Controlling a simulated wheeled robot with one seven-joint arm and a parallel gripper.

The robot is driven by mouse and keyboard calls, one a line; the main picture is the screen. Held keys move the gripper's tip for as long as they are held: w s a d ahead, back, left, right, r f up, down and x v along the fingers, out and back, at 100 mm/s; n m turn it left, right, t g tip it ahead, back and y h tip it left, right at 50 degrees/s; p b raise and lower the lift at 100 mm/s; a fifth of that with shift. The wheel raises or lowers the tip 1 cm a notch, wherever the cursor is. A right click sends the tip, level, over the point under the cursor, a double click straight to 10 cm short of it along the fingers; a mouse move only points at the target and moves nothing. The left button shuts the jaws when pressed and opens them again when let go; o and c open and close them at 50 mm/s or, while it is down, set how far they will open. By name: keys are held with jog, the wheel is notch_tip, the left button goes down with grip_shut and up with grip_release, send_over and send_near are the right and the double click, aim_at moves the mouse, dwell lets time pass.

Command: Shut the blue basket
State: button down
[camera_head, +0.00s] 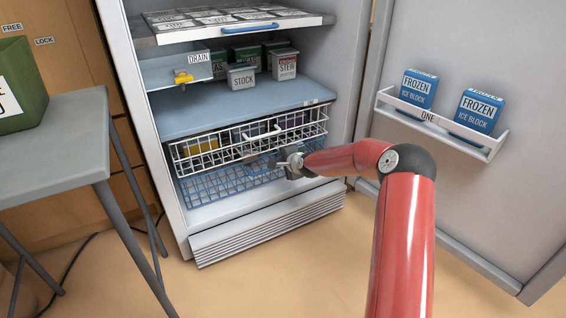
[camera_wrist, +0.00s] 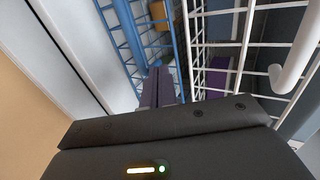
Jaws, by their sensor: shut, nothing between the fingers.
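The blue basket (camera_head: 222,186) is a wire basket low in the open freezer cabinet, under a white wire basket (camera_head: 195,157). Its right part is partly hidden by my gripper and arm in the head view. How far it stands out is hard to tell. My gripper (camera_head: 282,166) is at the front of the baskets, toward their right side, shut and empty. In the wrist view, the shut fingers (camera_wrist: 160,76) point toward blue wires (camera_wrist: 127,42) of the basket. White wires (camera_wrist: 243,55) of the other basket are at the right. Contact with the blue basket cannot be told.
The freezer door (camera_head: 460,190) stands open at the right, with a rack (camera_head: 490,148) of ice blocks. A grey table (camera_head: 60,150) stands at the left. Shelves with tubs and a flat tray (camera_head: 235,32) are above the baskets. Floor in front is clear.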

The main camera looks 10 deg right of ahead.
jog(key=s+r+n+g+h+p, duration=0.2)
jog(key=s+r+n+p, duration=0.25)
jog(key=s+r, duration=0.95)
jog(key=s+r+n+g+h+p, duration=0.2)
jog(key=s+r+n+g+p, duration=0.3)
jog(key=s+r, duration=0.95)
jog(key=s+r+n+p, duration=0.1)
jog(key=s+n, duration=0.1)
jog(key=s, duration=1)
jog(key=s+r+n+t+p, duration=0.1)
jog(key=s+r+n, duration=0.1)
jog(key=s, duration=1)
jog(key=shift+s+r+n+p, duration=0.25)
jog(key=shift+s+n+p, duration=0.1)
jog(key=shift+n, duration=0.1)
jog(key=shift+d, duration=0.15)
